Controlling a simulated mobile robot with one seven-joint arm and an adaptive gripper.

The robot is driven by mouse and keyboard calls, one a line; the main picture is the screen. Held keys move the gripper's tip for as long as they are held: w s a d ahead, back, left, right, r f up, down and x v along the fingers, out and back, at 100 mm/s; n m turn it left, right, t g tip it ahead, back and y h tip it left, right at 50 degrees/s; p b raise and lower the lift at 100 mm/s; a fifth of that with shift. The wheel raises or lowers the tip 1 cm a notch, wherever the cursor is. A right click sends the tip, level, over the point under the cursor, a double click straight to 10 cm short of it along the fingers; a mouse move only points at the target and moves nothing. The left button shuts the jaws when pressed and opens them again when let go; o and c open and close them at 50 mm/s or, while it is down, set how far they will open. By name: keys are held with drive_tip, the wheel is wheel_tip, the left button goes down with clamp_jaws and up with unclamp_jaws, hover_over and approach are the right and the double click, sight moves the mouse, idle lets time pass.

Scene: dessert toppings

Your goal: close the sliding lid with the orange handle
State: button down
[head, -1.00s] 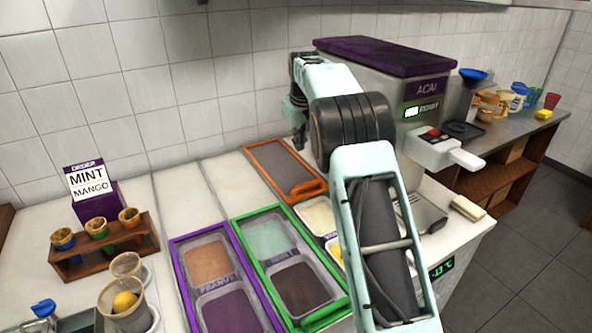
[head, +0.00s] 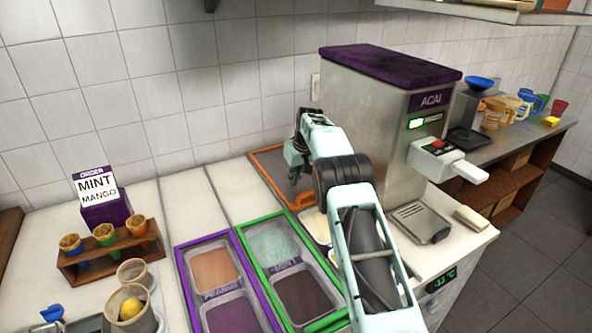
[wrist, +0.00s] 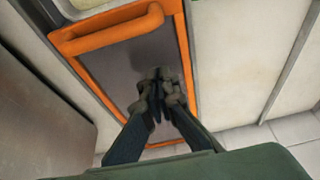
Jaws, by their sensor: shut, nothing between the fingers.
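The sliding lid is a dark grey panel with an orange frame (head: 262,152) toward the back wall, and its orange handle (head: 304,201) is at the front end. A topping pan (head: 314,226) shows uncovered in front of it. In the wrist view the lid (wrist: 125,68) runs diagonally, with the handle (wrist: 105,30) at the upper left. My gripper (head: 293,181) is over the lid, behind the handle. In the wrist view my gripper (wrist: 160,92) has its fingertips together over the grey panel, apart from the handle. Whether the tips touch the panel I cannot tell.
The acai machine (head: 375,120) stands close on the right. A purple-framed bin (head: 182,262) and a green-framed bin (head: 246,250) are open on the left. A wooden cone rack (head: 105,255) stands further left. The white counter behind the bins is clear.

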drive_tip(key=shift+s+d, duration=0.3)
drive_tip(key=shift+s, duration=0.4)
drive_tip(key=shift+s+d+f, duration=0.2)
drive_tip(key=shift+s+d, duration=0.05)
drive_tip(key=shift+s, duration=0.3)
drive_tip(key=shift+s+d+f, duration=0.2)
drive_tip(key=shift+s, duration=0.35)
